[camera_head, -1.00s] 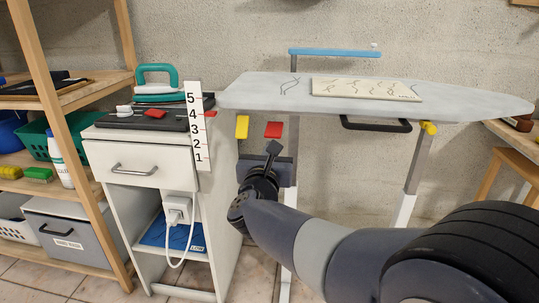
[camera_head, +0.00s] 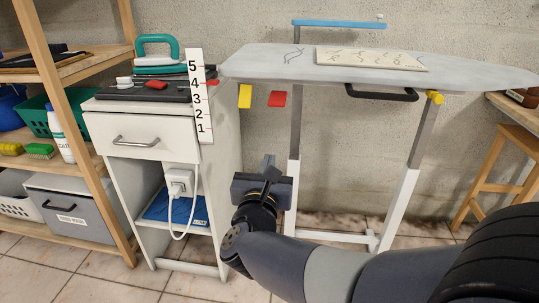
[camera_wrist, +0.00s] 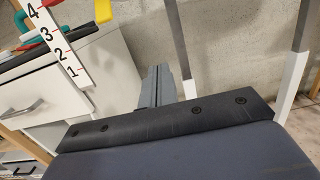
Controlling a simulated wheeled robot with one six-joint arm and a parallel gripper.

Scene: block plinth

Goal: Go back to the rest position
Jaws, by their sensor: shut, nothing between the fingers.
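My gripper (camera_head: 268,164) is shut and empty. In the head view it is low in front of the ironing board's legs, just right of the white cabinet (camera_head: 218,150), with its fingers pointing up and away. In the wrist view the closed grey fingers (camera_wrist: 158,86) stand side by side with nothing between them. My gripper touches nothing that I can see.
The ironing board (camera_head: 290,64) stands behind, with a yellow tag (camera_head: 245,96) and a red tag (camera_head: 277,99) under its edge. A numbered strip (camera_head: 199,100) is on the cabinet's corner. A wooden shelf (camera_head: 100,140) is at left, a stool (camera_head: 487,187) at right.

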